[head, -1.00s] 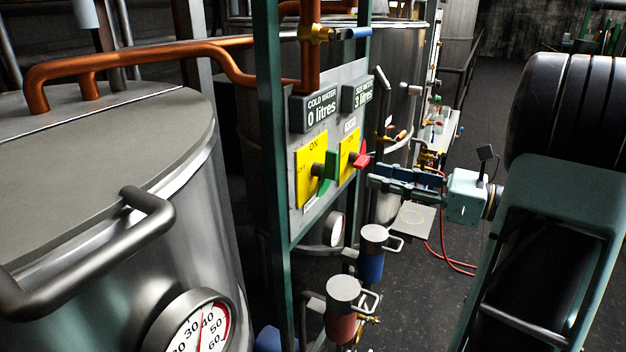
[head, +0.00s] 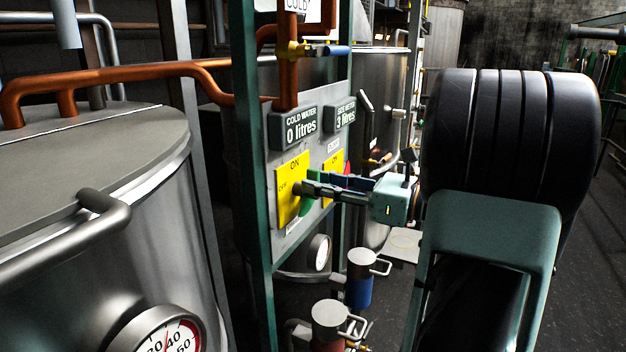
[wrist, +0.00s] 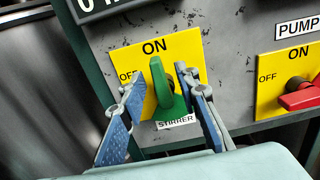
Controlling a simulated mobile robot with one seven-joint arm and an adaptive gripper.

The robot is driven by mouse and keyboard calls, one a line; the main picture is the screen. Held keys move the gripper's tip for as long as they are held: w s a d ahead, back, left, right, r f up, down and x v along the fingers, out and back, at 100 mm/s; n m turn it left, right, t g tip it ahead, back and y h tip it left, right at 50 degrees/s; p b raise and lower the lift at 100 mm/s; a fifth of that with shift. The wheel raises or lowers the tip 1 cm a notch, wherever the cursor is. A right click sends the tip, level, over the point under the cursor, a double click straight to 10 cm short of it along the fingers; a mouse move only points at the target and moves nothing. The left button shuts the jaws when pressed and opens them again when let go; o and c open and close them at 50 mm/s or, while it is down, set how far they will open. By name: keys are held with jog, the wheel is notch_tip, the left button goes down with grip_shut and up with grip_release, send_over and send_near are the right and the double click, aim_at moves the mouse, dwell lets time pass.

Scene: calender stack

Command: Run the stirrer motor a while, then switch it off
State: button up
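The green stirrer switch (wrist: 167,95) sits on a yellow ON/OFF plate (wrist: 130,62) above a STIRRER label (wrist: 176,122). Its handle stands nearly upright, the top end just under the word ON and leaning slightly left. My gripper (wrist: 158,84) is open, with one blue-grey finger on each side of the handle. A gap shows on both sides, so it does not look gripped. In the head view my gripper (head: 308,189) reaches the panel from the right and covers much of the green switch (head: 307,206).
A red pump switch (wrist: 300,98) on its own yellow plate is close to the right. Displays above read cold water 0 litres (head: 296,128) and 3 litres (head: 341,118). A green frame post (head: 252,150) stands left of the panel. A steel tank (head: 100,210) fills the left.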

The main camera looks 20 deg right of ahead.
jog(key=shift+x, duration=0.95)
jog(key=shift+c, duration=0.3)
grip_shut()
